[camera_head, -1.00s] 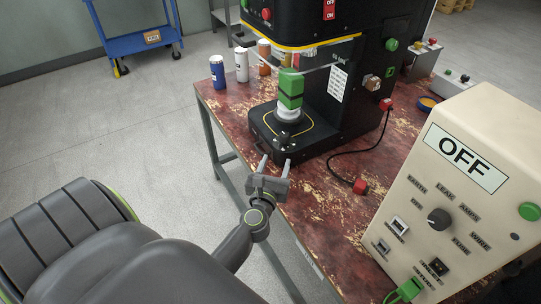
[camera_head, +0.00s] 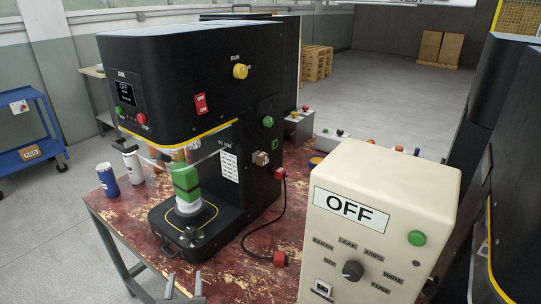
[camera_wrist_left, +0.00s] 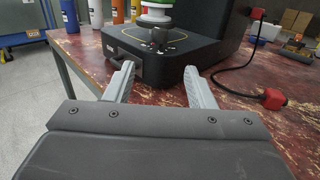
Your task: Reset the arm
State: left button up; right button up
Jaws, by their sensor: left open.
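My left gripper (camera_head: 184,288) shows only its fingertips at the bottom of the head view, in front of the black seamer's base. In the left wrist view both fingers (camera_wrist_left: 158,82) are spread apart with nothing between them. The black seamer (camera_head: 205,85) stands on the worn red table (camera_head: 275,235). A green can (camera_head: 186,183) stands on the seamer's round white pedestal. The left arm's links are out of the head view. My right gripper is not in view.
A cream control box (camera_head: 380,205) reading OFF stands at the right front. A red plug (camera_head: 280,258) on a black cable lies on the table. Blue (camera_head: 107,180) and white (camera_head: 133,166) cans stand at the left edge. A blue cart (camera_head: 30,125) stands farther left.

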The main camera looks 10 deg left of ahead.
pick_arm(q)
jog(key=s+d+r+m+t+h, duration=0.15)
jog(key=d+m+h, duration=0.25)
jog(key=m, duration=0.4)
jog(key=d+r+m+h, duration=0.3)
jog(key=d+m+h, duration=0.15)
jog(key=m, duration=0.35)
jog(key=s+d+f+m+g+h, duration=0.3)
jog(key=s+f+m+g+h, duration=0.15)
jog(key=m, duration=0.75)
jog(key=s+a+f+m+g+y, duration=0.2)
jog(key=s+a+m+g+y, duration=0.3)
jog(key=s, duration=0.3)
jog(key=s+a+f+m+g+y, duration=0.3)
jog(key=s+a+m+g, duration=0.3)
jog(key=s, duration=0.3)
notch_tip(320, 180, down, 24)
jog(key=a, duration=0.1)
jog(key=s+d+f+g, duration=0.1)
jog(key=s+f, duration=1.3)
jog(key=f, duration=0.2)
jog(key=shift+s+d+f+m+h, duration=0.15)
jog(key=shift+s+f+m+h, duration=0.15)
jog(key=shift+s+m+h, duration=0.1)
